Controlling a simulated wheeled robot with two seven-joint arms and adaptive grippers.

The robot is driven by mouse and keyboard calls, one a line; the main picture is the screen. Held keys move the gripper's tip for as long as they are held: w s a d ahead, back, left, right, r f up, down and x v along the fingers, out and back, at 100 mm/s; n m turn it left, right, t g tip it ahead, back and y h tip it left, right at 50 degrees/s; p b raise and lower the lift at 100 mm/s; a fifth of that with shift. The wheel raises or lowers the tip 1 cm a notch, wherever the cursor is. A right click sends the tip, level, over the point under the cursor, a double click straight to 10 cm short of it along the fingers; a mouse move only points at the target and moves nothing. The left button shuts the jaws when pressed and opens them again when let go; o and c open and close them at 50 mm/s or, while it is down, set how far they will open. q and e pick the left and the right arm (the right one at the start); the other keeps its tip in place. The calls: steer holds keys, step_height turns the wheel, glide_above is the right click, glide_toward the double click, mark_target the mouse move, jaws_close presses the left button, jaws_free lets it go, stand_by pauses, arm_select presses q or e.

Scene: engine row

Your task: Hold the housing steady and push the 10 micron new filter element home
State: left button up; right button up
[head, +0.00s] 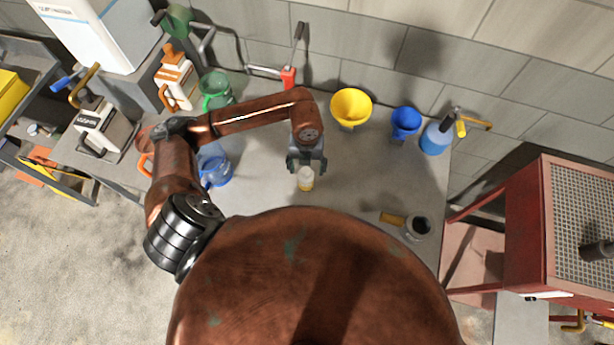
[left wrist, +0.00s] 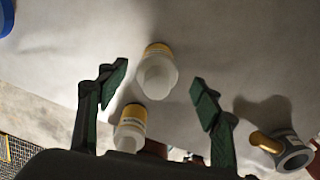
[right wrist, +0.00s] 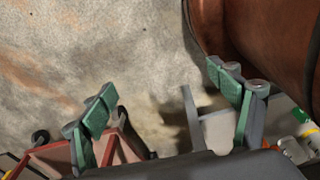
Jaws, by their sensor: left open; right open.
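My left gripper (head: 307,160) is open over the bench, just beyond a small white bottle with a yellow label (head: 305,180). In the left wrist view, its spread fingers (left wrist: 160,95) show two such bottles: one bottle (left wrist: 157,70) between the fingertips, another (left wrist: 130,125) nearer the left finger. Neither is gripped. A grey cylinder with a dark round opening (head: 420,227) and a yellow side stub lies at the bench's right; it may be the housing. No filter element can be made out for certain. My right gripper (right wrist: 165,105) is open and empty above the floor, away from the bench.
Green (head: 216,88) and blue jugs (head: 214,170) are at the left. A red cabinet (head: 520,240) stands right. The bench middle is mostly clear.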

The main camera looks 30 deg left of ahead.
arm_select(q)
steer(key=shift+s+f, duration=0.25)
steer(key=shift+f, duration=0.55)
step_height(320, 180, down, 4)
steer(key=shift+s+f+p, duration=0.1)
steer(key=shift+f+p, duration=0.15)
steer(key=shift+p, duration=0.45)
steer(key=shift+f, duration=0.25)
steer(key=shift+c, duration=0.4)
steer(key=c, duration=1.3)
arm_select(e)
steer(key=shift+s+d+r, duration=0.2)
steer(key=shift+s+r, duration=0.55)
